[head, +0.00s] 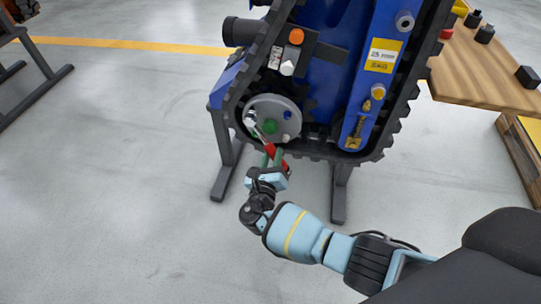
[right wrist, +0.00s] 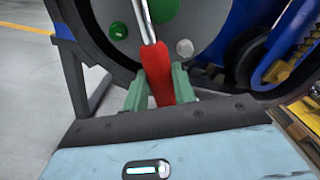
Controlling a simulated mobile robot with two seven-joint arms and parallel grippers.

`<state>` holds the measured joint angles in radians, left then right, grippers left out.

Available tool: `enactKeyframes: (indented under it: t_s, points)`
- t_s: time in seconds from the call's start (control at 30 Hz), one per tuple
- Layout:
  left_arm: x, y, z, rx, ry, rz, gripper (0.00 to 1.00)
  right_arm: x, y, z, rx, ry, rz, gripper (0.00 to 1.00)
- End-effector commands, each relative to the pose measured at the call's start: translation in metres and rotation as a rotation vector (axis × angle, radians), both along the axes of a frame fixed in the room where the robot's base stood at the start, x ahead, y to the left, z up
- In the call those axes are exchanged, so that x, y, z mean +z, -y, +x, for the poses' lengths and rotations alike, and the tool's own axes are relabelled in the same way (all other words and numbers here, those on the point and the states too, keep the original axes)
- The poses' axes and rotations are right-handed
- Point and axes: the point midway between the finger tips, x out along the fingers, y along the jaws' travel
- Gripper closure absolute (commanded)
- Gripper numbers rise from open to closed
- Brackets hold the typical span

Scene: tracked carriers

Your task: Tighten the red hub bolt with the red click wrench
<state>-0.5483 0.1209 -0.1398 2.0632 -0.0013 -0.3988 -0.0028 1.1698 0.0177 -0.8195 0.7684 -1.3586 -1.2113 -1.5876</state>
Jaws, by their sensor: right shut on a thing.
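The red click wrench has a red handle (head: 269,150) and a bright metal shaft. My right gripper (head: 274,163) is shut on the handle, which also shows between the green fingers in the right wrist view (right wrist: 158,78). The shaft runs up and left across the grey round hub (head: 276,105), and its head (head: 250,118) lies over the hub's left side. The hub shows a green centre (head: 270,127), a blue bolt (head: 287,115) and a pale bolt (head: 286,138). I see no red hub bolt; the wrench head may cover it. My left gripper is out of view.
The black track (head: 240,85) surrounds the hub on the blue carrier (head: 340,55), which rests on dark stand legs (head: 339,195). A wooden table (head: 480,75) with small black parts stands at the right.

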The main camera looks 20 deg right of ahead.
Motion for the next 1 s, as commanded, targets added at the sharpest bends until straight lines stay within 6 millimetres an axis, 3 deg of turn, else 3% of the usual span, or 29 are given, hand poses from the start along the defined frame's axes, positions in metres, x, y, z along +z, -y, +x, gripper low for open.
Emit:
enactKeyframes:
  t_s: [1.0]
  points:
    - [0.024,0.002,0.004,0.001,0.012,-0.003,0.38,0.013,0.014,-0.009,0.0,-0.077,-0.12,1.0]
